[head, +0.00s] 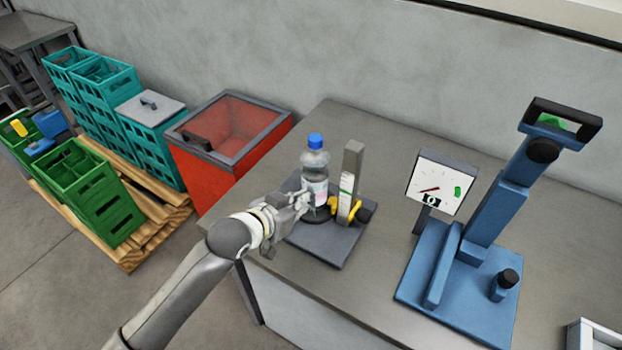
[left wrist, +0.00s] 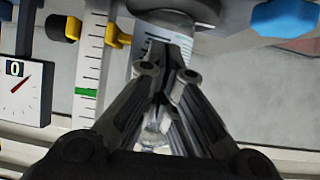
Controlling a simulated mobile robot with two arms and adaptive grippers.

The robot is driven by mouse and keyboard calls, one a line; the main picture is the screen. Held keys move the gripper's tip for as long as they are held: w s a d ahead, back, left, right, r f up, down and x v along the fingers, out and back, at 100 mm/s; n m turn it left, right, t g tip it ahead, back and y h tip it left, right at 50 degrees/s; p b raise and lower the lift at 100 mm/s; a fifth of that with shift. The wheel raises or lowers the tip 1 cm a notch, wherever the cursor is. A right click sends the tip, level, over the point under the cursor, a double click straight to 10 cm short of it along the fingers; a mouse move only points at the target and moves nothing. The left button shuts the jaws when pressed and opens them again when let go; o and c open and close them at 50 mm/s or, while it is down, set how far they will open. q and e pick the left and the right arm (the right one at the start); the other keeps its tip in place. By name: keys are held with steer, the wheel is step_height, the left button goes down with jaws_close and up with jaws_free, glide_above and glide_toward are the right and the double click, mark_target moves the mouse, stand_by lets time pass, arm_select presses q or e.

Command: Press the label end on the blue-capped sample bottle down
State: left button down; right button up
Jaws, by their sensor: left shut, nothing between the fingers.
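The clear sample bottle (head: 314,160) with a blue cap (head: 316,141) stands upright on the dark base plate of a small stand. It bears a white label (head: 320,190) with faint print. In the left wrist view the bottle (left wrist: 180,8) is at the top, cut off by the frame, and a lined part of the label (left wrist: 153,42) shows just beyond my fingertips. My left gripper (head: 304,203) is shut and empty at the lower left side of the bottle; its fingertips (left wrist: 168,58) overlap the label's edge. I cannot tell whether they touch it. My right gripper is not in view.
A scale post (head: 350,180) with yellow clamps (head: 345,212) stands right of the bottle. A dial gauge (head: 440,187) and blue press-like stand (head: 455,275) are further right. A red bin (head: 215,170) and crates (head: 90,195) are left of the table (head: 385,140).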

arm_select(q)
steer(key=shift+w+d, duration=0.25)
steer(key=shift+w, duration=0.05)
stand_by(0.5)
steer(key=shift+w+d+p, duration=0.1)
steer(key=shift+p, duration=0.55)
stand_by(2.8)
steer(key=shift+s+d+p, duration=0.35)
steer(key=shift+d+p, duration=0.1)
steer(key=shift+d, duration=0.05)
stand_by(0.8)
steer(key=shift+s+a+r+p, duration=0.1)
steer(key=shift+s+a+p, duration=0.85)
steer(key=shift+s, duration=0.15)
steer(key=shift+s+a+p, duration=0.7)
steer(key=shift+s+a, duration=0.3)
steer(key=shift+s, duration=0.2)
